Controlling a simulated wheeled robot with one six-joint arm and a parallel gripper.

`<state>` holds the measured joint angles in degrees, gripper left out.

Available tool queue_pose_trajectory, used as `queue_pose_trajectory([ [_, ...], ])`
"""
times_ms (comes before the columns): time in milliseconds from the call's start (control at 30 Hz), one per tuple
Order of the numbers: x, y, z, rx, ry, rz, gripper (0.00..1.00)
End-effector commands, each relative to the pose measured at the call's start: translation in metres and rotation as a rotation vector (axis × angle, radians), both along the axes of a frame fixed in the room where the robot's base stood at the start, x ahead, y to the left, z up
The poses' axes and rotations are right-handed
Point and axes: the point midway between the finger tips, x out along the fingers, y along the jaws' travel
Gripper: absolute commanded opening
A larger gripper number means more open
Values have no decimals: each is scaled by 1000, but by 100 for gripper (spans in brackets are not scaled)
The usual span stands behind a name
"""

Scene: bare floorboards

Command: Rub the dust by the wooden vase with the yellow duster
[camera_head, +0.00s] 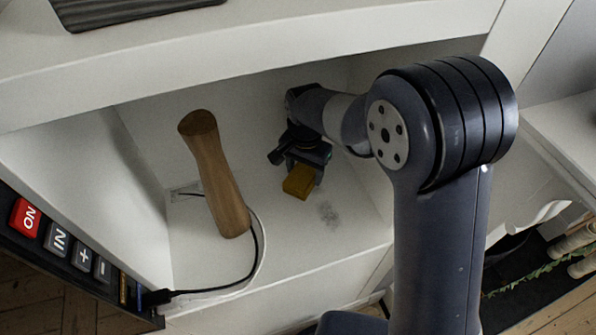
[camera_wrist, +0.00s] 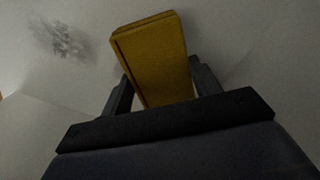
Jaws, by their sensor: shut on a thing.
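The yellow duster (camera_head: 299,182) is a small yellow block held in my gripper (camera_head: 305,163), inside the white shelf compartment. In the wrist view the duster (camera_wrist: 152,58) sticks out between the two fingers of my gripper (camera_wrist: 160,88), which is shut on it. The dust (camera_head: 328,213) is a grey speckled patch on the compartment floor, to the lower right of the duster and apart from it. In the wrist view the dust (camera_wrist: 60,40) lies left of the duster. The wooden vase (camera_head: 215,175) stands left of my gripper, tall and brown.
A black cable (camera_head: 246,278) runs around the vase's base to the front left. The upper shelf board (camera_head: 250,50) overhangs the compartment. A device with large buttons (camera_head: 62,245) is at the left. The floor between vase and dust is clear.

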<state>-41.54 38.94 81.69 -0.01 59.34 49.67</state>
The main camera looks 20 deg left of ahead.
Motion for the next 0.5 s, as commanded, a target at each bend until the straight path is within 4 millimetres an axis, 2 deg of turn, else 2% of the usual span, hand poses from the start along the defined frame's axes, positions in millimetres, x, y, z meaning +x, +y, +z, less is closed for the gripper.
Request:
queue_pose_trajectory([
  [167, 0, -7, -1, -3, 2, -1, 41],
  [500, -22, -24, 1, -2, 1, -1, 41],
])
